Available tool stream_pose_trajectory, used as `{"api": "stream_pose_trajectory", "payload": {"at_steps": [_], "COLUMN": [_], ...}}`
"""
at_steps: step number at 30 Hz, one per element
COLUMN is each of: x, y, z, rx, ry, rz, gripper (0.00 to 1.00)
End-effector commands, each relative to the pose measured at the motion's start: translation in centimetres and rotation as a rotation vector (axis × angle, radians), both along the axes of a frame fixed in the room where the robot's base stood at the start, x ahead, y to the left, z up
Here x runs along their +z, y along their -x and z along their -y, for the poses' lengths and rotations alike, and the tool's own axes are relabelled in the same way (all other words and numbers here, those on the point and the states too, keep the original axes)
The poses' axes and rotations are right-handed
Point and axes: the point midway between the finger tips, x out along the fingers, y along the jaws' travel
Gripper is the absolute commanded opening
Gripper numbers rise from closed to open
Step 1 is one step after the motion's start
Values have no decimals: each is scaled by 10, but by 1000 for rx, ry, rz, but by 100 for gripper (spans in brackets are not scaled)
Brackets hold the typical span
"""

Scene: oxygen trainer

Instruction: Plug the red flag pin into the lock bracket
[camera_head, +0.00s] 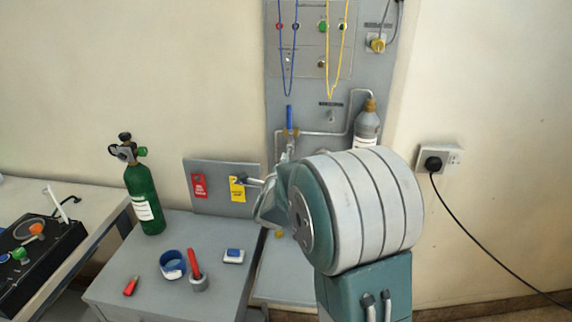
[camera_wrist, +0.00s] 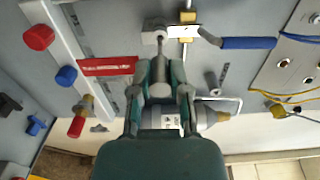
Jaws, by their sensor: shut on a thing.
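My gripper (camera_wrist: 159,66) is shut on the red flag pin. Its red flag (camera_wrist: 105,66), with white lettering, sticks out to the left of the fingertips in the wrist view. The pin's shaft is mostly hidden between the fingers. A pale grey block (camera_wrist: 154,30), which looks like the lock bracket, is just past the fingertips, beside the blue-handled valve (camera_wrist: 247,43). I cannot tell whether the pin touches it or is in it. In the head view the valve's blue handle (camera_head: 289,117) stands upright, and my arm hides the held pin.
A grey bottle (camera_head: 367,128) and blue and yellow cords are near the valve.

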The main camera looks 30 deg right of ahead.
Motion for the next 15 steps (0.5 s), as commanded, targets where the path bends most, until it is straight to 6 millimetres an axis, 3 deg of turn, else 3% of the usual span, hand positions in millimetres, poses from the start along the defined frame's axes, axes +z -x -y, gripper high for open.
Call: {"api": "stream_pose_trajectory", "payload": {"at_steps": [15], "x": [-1], "y": [3], "z": [5], "rx": [-2], "ry": [-3], "rz": [1], "gripper": [0]}}
